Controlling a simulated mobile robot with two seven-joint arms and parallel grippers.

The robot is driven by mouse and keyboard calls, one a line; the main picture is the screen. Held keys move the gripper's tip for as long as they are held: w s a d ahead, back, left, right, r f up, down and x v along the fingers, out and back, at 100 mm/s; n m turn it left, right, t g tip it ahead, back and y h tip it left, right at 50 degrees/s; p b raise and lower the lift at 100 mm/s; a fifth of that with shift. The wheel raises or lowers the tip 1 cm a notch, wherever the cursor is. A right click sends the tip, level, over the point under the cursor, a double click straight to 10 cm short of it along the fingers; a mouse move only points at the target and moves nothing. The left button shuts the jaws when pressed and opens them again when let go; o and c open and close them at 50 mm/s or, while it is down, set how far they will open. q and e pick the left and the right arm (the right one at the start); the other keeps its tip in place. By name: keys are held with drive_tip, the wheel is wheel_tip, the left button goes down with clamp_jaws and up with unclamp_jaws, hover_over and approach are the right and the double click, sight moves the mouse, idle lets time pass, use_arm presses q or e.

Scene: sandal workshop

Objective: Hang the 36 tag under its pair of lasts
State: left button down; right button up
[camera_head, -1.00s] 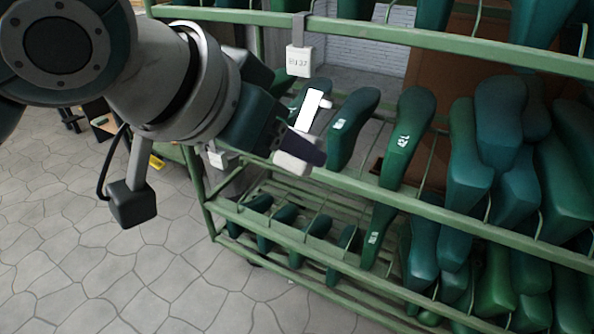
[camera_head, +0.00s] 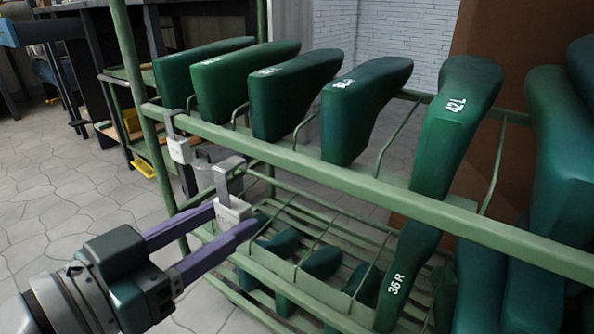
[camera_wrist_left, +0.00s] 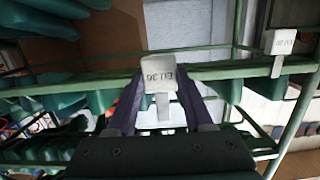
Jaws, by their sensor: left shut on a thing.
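My left gripper (camera_head: 232,217) is shut on a white tag (camera_head: 233,211) with a grey hook standing up from it. The tag is just in front of and below the green rail (camera_head: 290,164), apart from it as far as I can tell. In the left wrist view the tag (camera_wrist_left: 160,76) sits between my fingertips (camera_wrist_left: 161,92); its print is upside down and I cannot read the number surely. Green lasts sit above the rail; one is marked 42 L (camera_head: 455,105). A lower last reads 36 R (camera_head: 396,283). My right gripper is out of view.
Another white tag (camera_head: 179,150) hangs on the rail near the left post (camera_head: 140,110); it also shows in the left wrist view (camera_wrist_left: 279,42). A lower slatted shelf (camera_head: 300,272) holds more lasts. Open stone floor (camera_head: 60,200) lies left of the rack.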

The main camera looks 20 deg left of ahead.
use_arm(q)
drive_tip(key=shift+f, duration=0.1)
drive_tip(key=shift+w+d+b, duration=0.1)
drive_tip(key=shift+w+b, duration=0.2)
drive_tip(key=x, duration=0.1)
drive_tip(key=b+x, duration=0.1)
drive_tip(key=x, duration=0.1)
drive_tip(key=shift+r, duration=0.3)
drive_tip(key=shift+b+x, duration=1.5)
drive_tip(key=shift+x, duration=0.85)
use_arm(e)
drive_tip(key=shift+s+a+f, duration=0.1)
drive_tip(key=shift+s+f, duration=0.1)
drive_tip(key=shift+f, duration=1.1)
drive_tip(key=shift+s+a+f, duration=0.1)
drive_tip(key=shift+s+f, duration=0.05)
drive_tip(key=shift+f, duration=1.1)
use_arm(q)
drive_tip(key=shift+f, duration=0.1)
drive_tip(key=shift+c, duration=1.1)
unclamp_jaws()
